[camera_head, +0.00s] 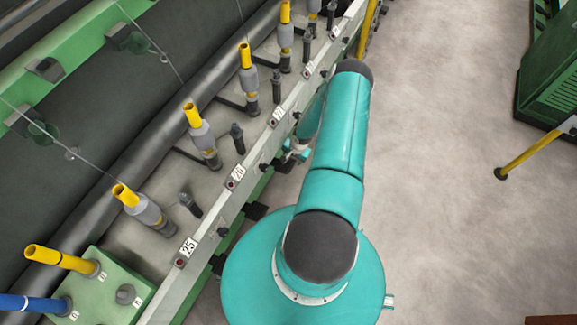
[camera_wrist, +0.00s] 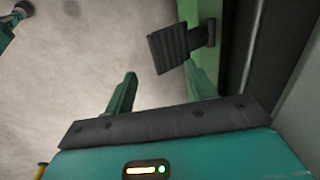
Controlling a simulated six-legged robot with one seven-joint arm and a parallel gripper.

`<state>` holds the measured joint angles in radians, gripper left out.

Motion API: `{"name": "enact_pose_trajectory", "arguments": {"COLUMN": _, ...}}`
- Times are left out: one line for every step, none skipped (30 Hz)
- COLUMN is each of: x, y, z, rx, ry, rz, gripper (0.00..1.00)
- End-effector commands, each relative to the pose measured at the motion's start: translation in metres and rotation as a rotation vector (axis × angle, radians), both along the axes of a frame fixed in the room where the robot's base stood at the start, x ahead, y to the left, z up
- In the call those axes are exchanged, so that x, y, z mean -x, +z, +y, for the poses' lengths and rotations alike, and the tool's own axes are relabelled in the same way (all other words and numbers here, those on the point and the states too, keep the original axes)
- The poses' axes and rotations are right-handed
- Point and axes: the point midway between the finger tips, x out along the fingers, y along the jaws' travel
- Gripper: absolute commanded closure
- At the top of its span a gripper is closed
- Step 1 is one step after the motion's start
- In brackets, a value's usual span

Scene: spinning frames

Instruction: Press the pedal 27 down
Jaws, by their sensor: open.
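The number 27 label (camera_head: 278,115) is on the pale rail of the machine in the head view. Black pedals stick out below this rail, one of them (camera_head: 255,210) left of my arm's base. In the wrist view a black ribbed pedal (camera_wrist: 172,48) sits on a green beam, ahead of my gripper (camera_wrist: 160,90). The two green fingers are apart with nothing between them. The pedal appears beyond the fingertips and I see no contact. No number shows in the wrist view, so I cannot tell which pedal it is. In the head view my arm largely hides the gripper.
Yellow-topped spindles (camera_head: 247,57) line the machine behind the rail (camera_head: 210,215). The number 26 label (camera_head: 238,172) and number 25 label (camera_head: 188,247) are nearer. Grey floor (camera_head: 440,150) is open on the right, up to a green cabinet (camera_head: 550,90) and yellow bar (camera_head: 530,152).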

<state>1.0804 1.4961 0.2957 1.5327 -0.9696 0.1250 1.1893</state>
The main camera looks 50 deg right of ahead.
Motion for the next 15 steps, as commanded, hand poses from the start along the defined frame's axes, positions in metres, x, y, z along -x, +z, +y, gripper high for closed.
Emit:
{"name": "enact_pose_trajectory", "arguments": {"x": -0.001, "y": -0.01, "z": 0.002, "rx": -0.002, "ry": -0.001, "rz": 0.001, "gripper": 0.45}}
{"name": "enact_pose_trajectory", "arguments": {"x": -0.002, "y": -0.015, "z": 0.002, "rx": -0.002, "ry": -0.002, "rz": 0.001, "gripper": 0.45}}
{"name": "enact_pose_trajectory", "arguments": {"x": -0.004, "y": -0.022, "z": 0.002, "rx": -0.002, "ry": -0.001, "rz": 0.001, "gripper": 0.45}}
{"name": "enact_pose_trajectory", "arguments": {"x": -0.005, "y": -0.026, "z": 0.003, "rx": -0.002, "ry": -0.001, "rz": 0.001, "gripper": 0.45}}
{"name": "enact_pose_trajectory", "arguments": {"x": -0.006, "y": -0.031, "z": 0.003, "rx": -0.002, "ry": -0.001, "rz": 0.001, "gripper": 0.45}}
{"name": "enact_pose_trajectory", "arguments": {"x": -0.007, "y": -0.037, "z": 0.003, "rx": -0.001, "ry": 0.0, "rz": 0.0, "gripper": 0.45}}
{"name": "enact_pose_trajectory", "arguments": {"x": -0.008, "y": -0.042, "z": 0.003, "rx": -0.001, "ry": -0.001, "rz": 0.0, "gripper": 0.45}}
{"name": "enact_pose_trajectory", "arguments": {"x": -0.009, "y": -0.046, "z": 0.004, "rx": -0.001, "ry": -0.002, "rz": 0.0, "gripper": 0.45}}
{"name": "enact_pose_trajectory", "arguments": {"x": -0.01, "y": -0.052, "z": 0.004, "rx": -0.001, "ry": -0.001, "rz": 0.0, "gripper": 0.45}}
{"name": "enact_pose_trajectory", "arguments": {"x": -0.011, "y": -0.057, "z": 0.004, "rx": -0.001, "ry": -0.001, "rz": -0.001, "gripper": 0.45}}
{"name": "enact_pose_trajectory", "arguments": {"x": -0.012, "y": -0.061, "z": 0.004, "rx": -0.002, "ry": -0.002, "rz": -0.001, "gripper": 0.45}}
{"name": "enact_pose_trajectory", "arguments": {"x": -0.013, "y": -0.067, "z": 0.004, "rx": -0.001, "ry": -0.002, "rz": -0.001, "gripper": 0.45}}
{"name": "enact_pose_trajectory", "arguments": {"x": -0.014, "y": -0.071, "z": 0.004, "rx": -0.002, "ry": -0.003, "rz": 0.0, "gripper": 0.45}}
{"name": "enact_pose_trajectory", "arguments": {"x": -0.015, "y": -0.074, "z": 0.004, "rx": -0.001, "ry": -0.003, "rz": 0.0, "gripper": 0.45}}
{"name": "enact_pose_trajectory", "arguments": {"x": -0.016, "y": -0.079, "z": 0.004, "rx": -0.002, "ry": -0.002, "rz": -0.001, "gripper": 0.45}}
